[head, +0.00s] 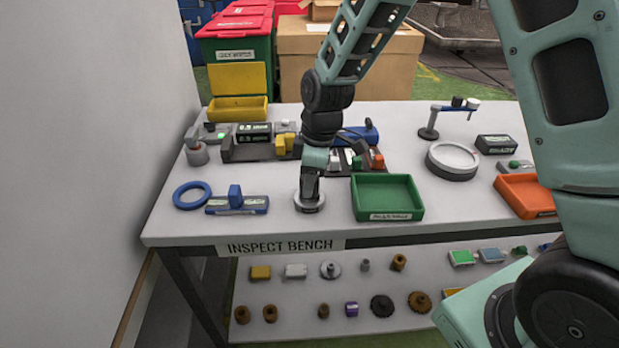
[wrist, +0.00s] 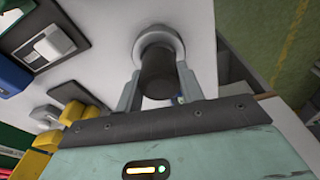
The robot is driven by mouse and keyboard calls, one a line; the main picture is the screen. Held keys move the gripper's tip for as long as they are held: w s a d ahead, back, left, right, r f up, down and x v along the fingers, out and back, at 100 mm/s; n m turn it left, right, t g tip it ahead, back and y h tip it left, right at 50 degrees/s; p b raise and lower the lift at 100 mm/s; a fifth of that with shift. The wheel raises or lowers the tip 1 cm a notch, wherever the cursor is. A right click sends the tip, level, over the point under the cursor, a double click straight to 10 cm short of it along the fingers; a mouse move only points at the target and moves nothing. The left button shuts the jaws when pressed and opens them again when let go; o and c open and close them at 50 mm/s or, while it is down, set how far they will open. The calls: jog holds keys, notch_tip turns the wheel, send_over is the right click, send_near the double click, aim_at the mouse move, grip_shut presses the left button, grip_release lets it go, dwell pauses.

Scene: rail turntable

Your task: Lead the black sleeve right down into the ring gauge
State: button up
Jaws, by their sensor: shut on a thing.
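The black sleeve (wrist: 158,78) is between the two fingers of my gripper (wrist: 160,70), which is shut on it. The ring gauge (head: 300,206) is a round grey ring standing on the bench near its front edge, left of the green tray. My gripper (head: 310,188) points down right over it in the head view. In the wrist view the ring gauge (wrist: 157,31) shows around the sleeve's far end. I cannot tell how deep the sleeve sits in the bore. In the head view the fingers hide most of the sleeve.
A green tray (head: 388,214) stands close on the right. A blue ring (head: 176,194) and a blue block fixture (head: 236,205) are to the left. Behind stand a yellow bin (head: 238,115) and several small parts. A large grey ring (head: 432,166) and an orange tray (head: 525,209) are farther right.

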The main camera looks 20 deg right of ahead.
jog(key=shift+f+b, duration=0.55)
jog(key=shift+f, duration=0.5)
dwell(2.4)
jog(key=o, duration=1.2)
jog(key=shift+o, duration=0.2)
notch_tip(320, 180, up, 17)
jog(key=s+d, duration=0.1)
jog(key=d, duration=0.1)
jog(key=s+a+f+m, duration=0.1)
jog(key=s+a+f, duration=0.1)
jog(key=s, duration=0.6)
jog(key=s+a+f+m, duration=0.2)
jog(key=s+a, duration=0.1)
jog(key=s, duration=0.6)
jog(key=s+a+f+m+h, duration=0.1)
jog(key=s+a+f+m, duration=0.1)
jog(key=s, duration=0.7)
jog(key=shift+a+g+b, duration=0.4)
jog(key=shift+a, duration=0.2)
